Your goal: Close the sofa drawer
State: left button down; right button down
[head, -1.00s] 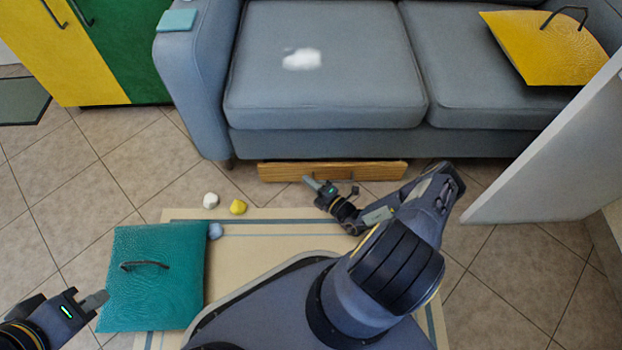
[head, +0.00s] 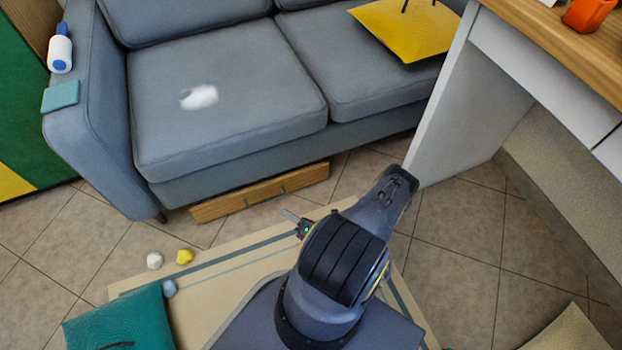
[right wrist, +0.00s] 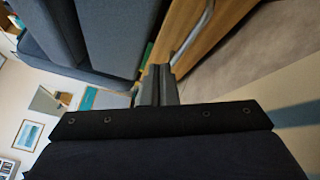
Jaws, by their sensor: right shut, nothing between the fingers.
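The sofa drawer (head: 240,200) is a low wooden front under the grey sofa (head: 215,140). It stands out a little from below the sofa's base. My right gripper (head: 291,216) is in front of the drawer near its right part, mostly hidden behind my own arm. In the right wrist view my right gripper (right wrist: 158,74) is shut and empty, with its fingertips close to the wooden drawer (right wrist: 184,22) and its grey bar handle (right wrist: 193,38). I cannot tell whether they touch. My left gripper is out of view.
A white desk (head: 465,100) stands at the right, close to my arm. A beige mat (head: 225,290) lies under me.

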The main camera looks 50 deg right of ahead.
jog(key=s+d+n+h, duration=0.3)
jog(key=s+d+h, duration=0.2)
jog(key=d, duration=0.1)
jog(key=n+g+h+p, duration=0.1)
jog(key=n+g+h, duration=0.2)
jog(key=n+h, duration=0.15)
send_near(315, 168)
jog(key=shift+m, duration=0.45)
jog(key=b+x, duration=0.4)
jog(key=x, duration=0.1)
jog(key=shift+d+f, duration=0.15)
jog(key=shift+f, duration=0.1)
jog(key=shift+w+d+r+b, duration=0.1)
jog(key=shift+w+d+b, duration=0.3)
jog(key=shift+w, duration=0.25)
